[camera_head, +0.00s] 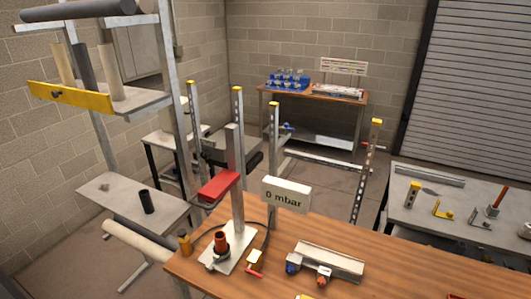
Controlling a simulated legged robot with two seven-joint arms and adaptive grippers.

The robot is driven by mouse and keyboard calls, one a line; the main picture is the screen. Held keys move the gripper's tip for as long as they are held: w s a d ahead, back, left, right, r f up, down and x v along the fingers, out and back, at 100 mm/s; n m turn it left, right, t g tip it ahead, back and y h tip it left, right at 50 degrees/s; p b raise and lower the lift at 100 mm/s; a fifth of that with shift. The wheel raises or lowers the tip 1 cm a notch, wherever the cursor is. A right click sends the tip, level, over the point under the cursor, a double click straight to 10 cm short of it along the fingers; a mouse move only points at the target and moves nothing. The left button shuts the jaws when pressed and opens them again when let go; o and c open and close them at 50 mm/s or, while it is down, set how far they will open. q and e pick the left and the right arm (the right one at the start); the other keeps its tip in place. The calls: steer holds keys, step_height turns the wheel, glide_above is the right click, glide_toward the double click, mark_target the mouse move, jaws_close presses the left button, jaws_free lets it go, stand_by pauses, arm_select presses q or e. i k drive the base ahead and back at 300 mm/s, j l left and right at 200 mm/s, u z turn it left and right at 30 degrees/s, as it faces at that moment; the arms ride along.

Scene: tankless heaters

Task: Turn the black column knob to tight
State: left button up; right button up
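A grey upright column (237,208) stands on a pale base plate (229,261) at the left end of the wooden bench. A red arm (219,186) sticks out from the column to the left. A copper-coloured cylinder (221,240) with a dark ring around its foot stands on the base plate below the red arm. I cannot clearly make out a black knob on the column at this size, so its setting cannot be told. A white sign reading "0 mbar" (286,195) stands right of the column. Neither of my grippers shows in the head view.
The wooden bench (400,271) also holds a grey rail block (328,261) with blue and copper-coloured fittings. A shelf rack stands at left and a grey table (463,230) at right. Upright posts stand behind the bench. Bare bench top lies right of the rail block.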

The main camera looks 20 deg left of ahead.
mark_target(206, 154)
steer(key=u, duration=1.2)
